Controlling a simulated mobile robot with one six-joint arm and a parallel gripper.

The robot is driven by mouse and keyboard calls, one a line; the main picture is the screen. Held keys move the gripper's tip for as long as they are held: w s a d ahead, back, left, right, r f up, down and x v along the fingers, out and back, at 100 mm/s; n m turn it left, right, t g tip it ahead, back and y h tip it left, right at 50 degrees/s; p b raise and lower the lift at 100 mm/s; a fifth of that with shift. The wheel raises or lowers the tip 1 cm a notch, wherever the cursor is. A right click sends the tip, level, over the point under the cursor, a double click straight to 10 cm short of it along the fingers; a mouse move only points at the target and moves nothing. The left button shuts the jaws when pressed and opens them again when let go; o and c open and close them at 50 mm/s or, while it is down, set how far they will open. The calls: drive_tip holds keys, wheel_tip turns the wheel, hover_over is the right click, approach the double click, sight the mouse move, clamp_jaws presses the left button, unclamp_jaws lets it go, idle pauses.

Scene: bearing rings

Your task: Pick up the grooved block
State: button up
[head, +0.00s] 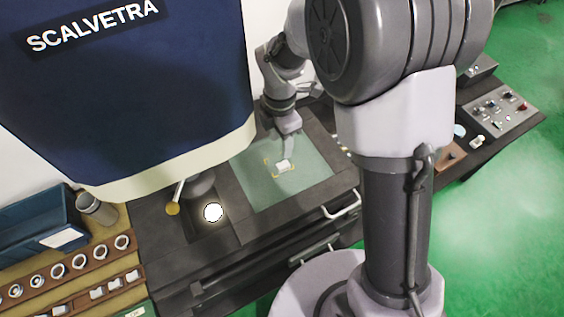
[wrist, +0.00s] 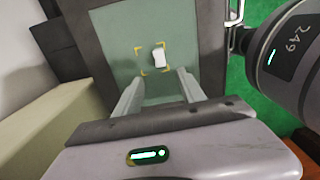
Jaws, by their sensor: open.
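My gripper (head: 288,145) hangs just behind the block in the head view. In the wrist view my gripper (wrist: 158,80) has its two fingers wide apart with nothing between them. The block appears apart from both fingers.
A large navy machine housing (head: 130,90) overhangs the left of the bench. Racks of rings (head: 58,271) and a blue bin (head: 40,222) stand at the lower left. A bright round light (head: 213,212) sits left of the mat. A control panel (head: 500,108) is at right. The mat around the block is clear.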

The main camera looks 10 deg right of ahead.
sight(282, 165)
wheel_tip(282, 165, down, 11)
drive_tip(key=b, duration=0.2)
drive_tip(key=shift+w+d+b, duration=0.1)
drive_tip(key=shift+d+b, duration=0.05)
drive_tip(key=shift+b, duration=0.2)
clamp_jaws()
